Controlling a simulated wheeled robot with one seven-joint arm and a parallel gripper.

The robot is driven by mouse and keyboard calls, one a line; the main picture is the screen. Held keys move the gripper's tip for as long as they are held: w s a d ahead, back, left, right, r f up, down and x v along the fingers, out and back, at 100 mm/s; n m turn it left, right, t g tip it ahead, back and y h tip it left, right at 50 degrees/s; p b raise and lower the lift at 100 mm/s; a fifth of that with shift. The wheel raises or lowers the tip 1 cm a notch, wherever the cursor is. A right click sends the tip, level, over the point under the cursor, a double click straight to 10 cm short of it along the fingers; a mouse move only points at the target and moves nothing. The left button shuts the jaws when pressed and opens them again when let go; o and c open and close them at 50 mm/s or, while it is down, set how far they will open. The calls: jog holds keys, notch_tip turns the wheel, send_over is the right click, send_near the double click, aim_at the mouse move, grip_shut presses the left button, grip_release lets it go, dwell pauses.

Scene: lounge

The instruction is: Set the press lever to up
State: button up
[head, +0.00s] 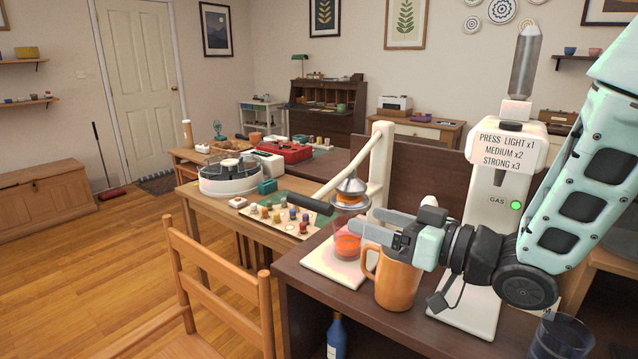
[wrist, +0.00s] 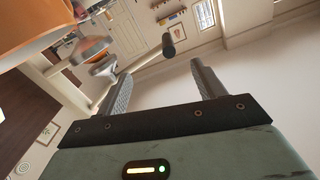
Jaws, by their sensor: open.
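The white press (head: 382,160) stands on the dark counter. Its lever slopes down to the left from the top of the post and ends in a black handle (head: 310,204). A metal cone sits low over an orange fruit piece (head: 345,201), with a glass of orange juice (head: 347,245) below. My gripper (head: 369,222) is open and empty, to the right of the handle and in front of the press. In the wrist view the black handle (wrist: 168,45) shows beyond the fingertips (wrist: 161,69), apart from them.
An orange mug (head: 396,283) stands right under my gripper. A white gas dispenser (head: 490,210) is to the right. A wooden chair (head: 215,290) is at front left. A table with game pieces (head: 285,215) lies behind the handle.

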jog(key=x, duration=1.1)
jog(key=shift+w+a+p, duration=0.2)
jog(key=shift+a+p, duration=0.05)
jog(key=shift+p, duration=0.05)
jog(key=shift+r, duration=0.1)
jog(key=c, duration=1.5)
